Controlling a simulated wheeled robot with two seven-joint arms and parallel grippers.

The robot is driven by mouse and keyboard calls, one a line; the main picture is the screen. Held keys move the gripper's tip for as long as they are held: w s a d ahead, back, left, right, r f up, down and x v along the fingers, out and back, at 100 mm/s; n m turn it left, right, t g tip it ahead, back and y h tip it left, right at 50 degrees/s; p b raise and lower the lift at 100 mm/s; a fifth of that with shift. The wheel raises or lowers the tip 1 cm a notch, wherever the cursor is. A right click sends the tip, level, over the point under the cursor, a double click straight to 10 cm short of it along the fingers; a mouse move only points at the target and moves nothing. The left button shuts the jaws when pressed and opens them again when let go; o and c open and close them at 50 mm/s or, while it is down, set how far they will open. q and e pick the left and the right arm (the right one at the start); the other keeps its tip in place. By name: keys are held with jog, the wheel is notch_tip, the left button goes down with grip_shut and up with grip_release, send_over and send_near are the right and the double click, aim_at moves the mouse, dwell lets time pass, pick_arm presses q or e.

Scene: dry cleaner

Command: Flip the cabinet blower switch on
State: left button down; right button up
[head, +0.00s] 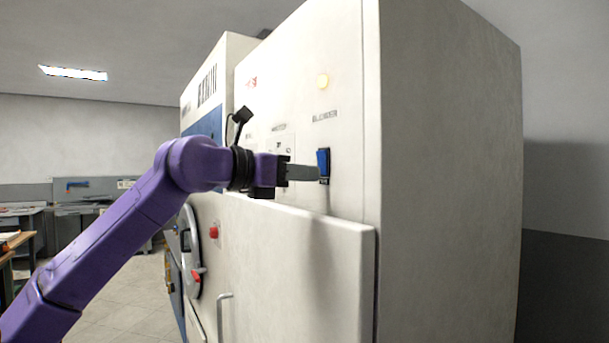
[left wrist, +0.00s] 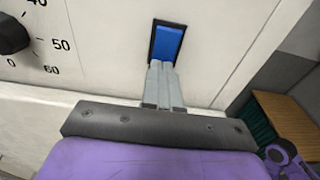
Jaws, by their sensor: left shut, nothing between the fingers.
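The blower switch (head: 323,161) is a blue rocker in a dark frame on the front of the white cabinet (head: 440,150), under a "BLOWER" label. In the left wrist view the blue switch (left wrist: 167,43) is straight ahead of the fingertips. My left gripper (head: 316,173) is shut and empty, with its tips at the lower part of the switch. In the left wrist view its closed fingers (left wrist: 161,68) reach the switch's lower edge; I cannot tell whether they touch it. My right gripper is not in view.
A dial (left wrist: 12,36) with numbers is left of the switch in the left wrist view. A protruding cabinet panel (head: 300,260) lies below my gripper. A red button (head: 214,232) and a round door (head: 190,250) are lower left. Workbenches stand far left.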

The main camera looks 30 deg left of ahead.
pick_arm(q)
jog(key=f+b+v, duration=0.2)
jog(key=b+v, duration=0.2)
jog(key=v, duration=0.9)
jog(key=shift+s, duration=0.2)
jog(key=shift+w+a+f, duration=0.1)
